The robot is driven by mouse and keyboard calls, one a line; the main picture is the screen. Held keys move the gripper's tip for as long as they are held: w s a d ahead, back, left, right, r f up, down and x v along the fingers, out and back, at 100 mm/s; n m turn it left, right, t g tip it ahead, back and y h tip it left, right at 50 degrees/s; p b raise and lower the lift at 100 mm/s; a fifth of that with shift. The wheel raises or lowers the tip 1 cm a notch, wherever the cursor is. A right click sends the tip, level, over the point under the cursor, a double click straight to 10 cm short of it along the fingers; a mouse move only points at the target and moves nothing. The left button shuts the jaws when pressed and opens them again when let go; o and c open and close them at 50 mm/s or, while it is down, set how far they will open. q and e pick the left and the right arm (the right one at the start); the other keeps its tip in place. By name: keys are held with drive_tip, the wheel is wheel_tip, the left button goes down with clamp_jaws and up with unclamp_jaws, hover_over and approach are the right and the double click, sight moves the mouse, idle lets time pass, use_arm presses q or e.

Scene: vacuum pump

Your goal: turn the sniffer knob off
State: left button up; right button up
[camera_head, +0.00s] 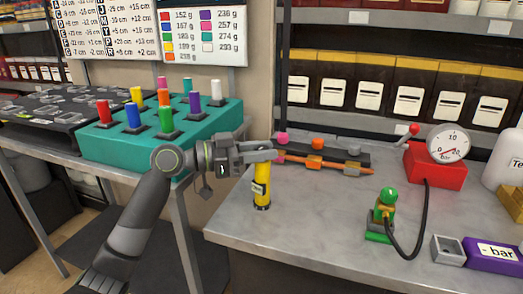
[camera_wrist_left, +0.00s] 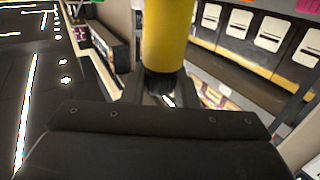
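The sniffer is a yellow cylinder (camera_head: 262,187) with a white label and a black base, upright at the front left of the grey bench. My left gripper (camera_head: 264,155) reaches in from the left and is at its top. In the left wrist view the yellow body (camera_wrist_left: 168,35) ends in a dark part, which looks like the knob (camera_wrist_left: 165,83). My left fingers lie close on both sides of this dark part and look shut on it. The fingers hide most of it, so its setting cannot be read. My right gripper is not in view.
Behind the gripper are a dark rack (camera_head: 345,154) with coloured pieces and an orange rod (camera_head: 340,168). A red gauge box (camera_head: 435,168), a green-topped fitting (camera_head: 387,205) with a black hose, and a purple "- bar" box (camera_head: 492,254) stand right. The bench's front middle is clear.

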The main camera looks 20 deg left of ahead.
use_arm(q)
drive_tip(key=o, duration=0.4)
drive_tip(key=shift+w+f, duration=0.1)
drive_tip(key=shift+f, duration=0.05)
drive_tip(key=shift+a, duration=0.1)
drive_tip(key=shift+s+a, duration=0.2)
drive_tip(key=shift+b+v, duration=1.35)
drive_tip(key=shift+v, duration=7.05)
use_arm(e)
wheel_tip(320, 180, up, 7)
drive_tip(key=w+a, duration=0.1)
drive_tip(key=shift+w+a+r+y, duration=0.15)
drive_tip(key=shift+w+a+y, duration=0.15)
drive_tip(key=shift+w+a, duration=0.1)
